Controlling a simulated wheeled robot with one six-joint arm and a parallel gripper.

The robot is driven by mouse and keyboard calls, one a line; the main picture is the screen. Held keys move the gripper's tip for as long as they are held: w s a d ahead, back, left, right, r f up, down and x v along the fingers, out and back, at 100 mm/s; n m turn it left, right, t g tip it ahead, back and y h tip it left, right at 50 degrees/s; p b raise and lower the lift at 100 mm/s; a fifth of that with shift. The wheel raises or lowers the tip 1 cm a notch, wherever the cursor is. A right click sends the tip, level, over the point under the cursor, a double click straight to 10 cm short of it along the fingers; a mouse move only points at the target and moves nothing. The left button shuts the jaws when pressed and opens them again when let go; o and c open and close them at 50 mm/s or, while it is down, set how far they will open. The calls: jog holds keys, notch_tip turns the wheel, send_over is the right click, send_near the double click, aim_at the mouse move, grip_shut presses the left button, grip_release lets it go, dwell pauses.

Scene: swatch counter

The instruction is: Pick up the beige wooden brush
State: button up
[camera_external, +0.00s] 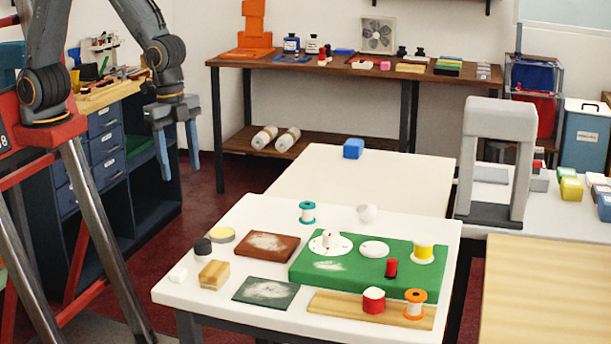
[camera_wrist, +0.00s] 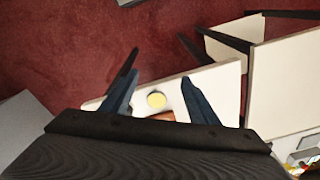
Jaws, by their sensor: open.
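A block-shaped wooden brush (camera_external: 214,275), beige with a darker side, lies near the front left of the white table (camera_external: 185,288). It stands apart from the green pad and the dark board. My gripper (camera_external: 179,165) hangs in the air to the left of and above the table, fingers pointing down, open and empty, well away from the brush. In the wrist view my gripper (camera_wrist: 158,72) shows both dark blue fingers spread apart. I cannot make out the brush in that view; the gripper body hides much of the table.
A green pad (camera_external: 330,279) with spools fills the right. The yellow disc also shows in the wrist view (camera_wrist: 156,99).

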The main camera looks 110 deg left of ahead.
jog(key=w+d+f+m, duration=0.2)
jog(key=w+d+m, duration=0.5)
jog(key=w+d, duration=0.45)
jog(key=m+g+b, duration=0.1)
jog(key=m, duration=0.4)
send_over(214, 268)
jog(key=shift+a+f, duration=0.35)
jog(key=shift+f, duration=0.45)
jog(key=shift+d+f+m, duration=0.1)
jog(key=shift+f+m, duration=0.15)
jog(key=shift+m, duration=0.05)
jog(key=shift+s+d+f+p, duration=0.1)
jog(key=shift+f+p, duration=0.7)
jog(key=shift+f, duration=1)
jog(key=shift+d+f+p, duration=0.1)
jog(key=shift+f+p, duration=0.65)
jog(key=shift+f, duration=1.05)
jog(key=c, duration=1.1)
